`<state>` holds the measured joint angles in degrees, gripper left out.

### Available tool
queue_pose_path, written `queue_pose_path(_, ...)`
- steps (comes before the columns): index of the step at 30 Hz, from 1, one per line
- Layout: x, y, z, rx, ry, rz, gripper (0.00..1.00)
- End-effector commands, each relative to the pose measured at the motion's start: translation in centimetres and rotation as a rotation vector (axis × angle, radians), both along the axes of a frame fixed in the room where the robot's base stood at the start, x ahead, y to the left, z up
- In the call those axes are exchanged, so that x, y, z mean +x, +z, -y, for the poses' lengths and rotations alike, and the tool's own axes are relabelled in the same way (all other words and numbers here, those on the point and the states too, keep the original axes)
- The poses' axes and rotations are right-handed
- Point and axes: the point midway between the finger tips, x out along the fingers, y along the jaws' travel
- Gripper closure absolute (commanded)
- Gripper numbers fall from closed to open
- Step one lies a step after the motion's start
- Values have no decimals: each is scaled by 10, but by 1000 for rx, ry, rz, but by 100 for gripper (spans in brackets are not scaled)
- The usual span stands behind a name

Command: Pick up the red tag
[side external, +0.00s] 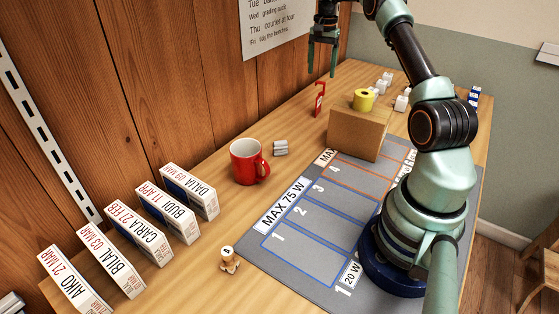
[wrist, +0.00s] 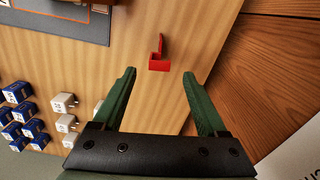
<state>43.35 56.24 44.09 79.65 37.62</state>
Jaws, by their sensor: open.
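The red tag (side external: 320,97) stands upright on the wooden table in the side view, left of the cardboard box and near the wooden wall. In the wrist view the red tag (wrist: 159,54) lies beyond my fingertips, roughly centred between them and apart from both. My gripper (side external: 322,72) is in the air above the table at the top of the side view. In the wrist view my gripper (wrist: 158,75) has its two green fingers spread apart with nothing between them.
A cardboard box (side external: 357,133) with a yellow tape roll (side external: 363,100) on top stands beside the tag. White chargers (side external: 383,82) and blue boxes (side external: 473,97) are further back. A red mug (side external: 247,162) stands nearer. The wooden wall (side external: 215,75) runs along the left.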

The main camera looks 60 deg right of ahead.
Motion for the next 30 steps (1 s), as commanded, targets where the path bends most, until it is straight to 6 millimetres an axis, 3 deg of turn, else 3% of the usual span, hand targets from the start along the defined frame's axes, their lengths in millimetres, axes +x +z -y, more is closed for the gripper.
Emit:
queue_pose_path(3,0,-20,-1,2,2,-1,25)
queue_pose_path(11,0,-39,-1,1,2,-1,25)
queue_pose_path(21,-2,-82,-1,1,3,0,25)
queue_pose_path(30,-1,-85,-1,-1,3,1,25)
